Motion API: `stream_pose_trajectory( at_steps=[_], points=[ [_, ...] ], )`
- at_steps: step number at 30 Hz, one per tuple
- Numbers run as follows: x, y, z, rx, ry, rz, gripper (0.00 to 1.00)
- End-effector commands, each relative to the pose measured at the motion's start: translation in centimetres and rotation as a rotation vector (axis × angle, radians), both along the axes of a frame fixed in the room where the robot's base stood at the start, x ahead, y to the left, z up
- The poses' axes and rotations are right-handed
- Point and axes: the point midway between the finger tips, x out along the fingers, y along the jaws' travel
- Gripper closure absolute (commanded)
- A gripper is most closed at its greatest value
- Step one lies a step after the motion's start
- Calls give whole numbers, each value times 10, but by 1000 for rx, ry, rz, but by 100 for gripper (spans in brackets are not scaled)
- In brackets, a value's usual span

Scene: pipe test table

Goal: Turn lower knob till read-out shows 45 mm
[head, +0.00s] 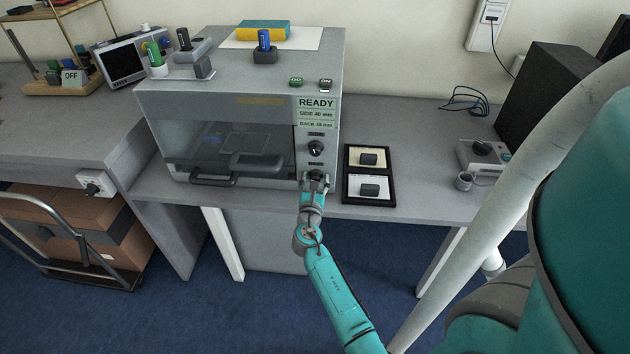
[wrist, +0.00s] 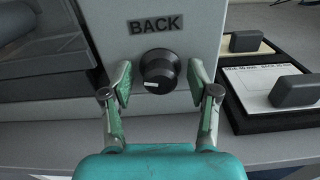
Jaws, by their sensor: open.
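The lower knob (wrist: 158,70) is black, with a white mark near its bottom, on the grey front panel under a "BACK" label (wrist: 155,24). My gripper (wrist: 158,80) is open, with one green-padded finger on each side of the knob. A gap shows at each side of the knob. In the head view my gripper (head: 315,178) covers most of the lower knob. The upper knob (head: 316,148) is free above it. The green read-out (head: 317,113) says "READY" and "SIDE 40 mm"; its "BACK" line is too small to read surely.
The knobs sit right of the machine's glass door (head: 225,140) and handle (head: 255,162). A black tray (head: 347,175) with two cards and dark blocks lies right of the machine, close to my right finger.

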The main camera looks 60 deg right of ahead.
Motion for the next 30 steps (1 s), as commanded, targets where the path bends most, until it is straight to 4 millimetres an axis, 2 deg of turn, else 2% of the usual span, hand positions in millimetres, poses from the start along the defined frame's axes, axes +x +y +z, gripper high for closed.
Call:
stream_pose_trajectory(
  at_steps=[4,11,12,23,30],
  points=[
    [0,0,0,0,0,0,40],
    [0,0,0,0,0,0,98],
    [0,0,0,0,0,0,100],
    [0,0,0,21,-50,0,100],
    [-1,0,0,80,-193,0,100]
  ],
)
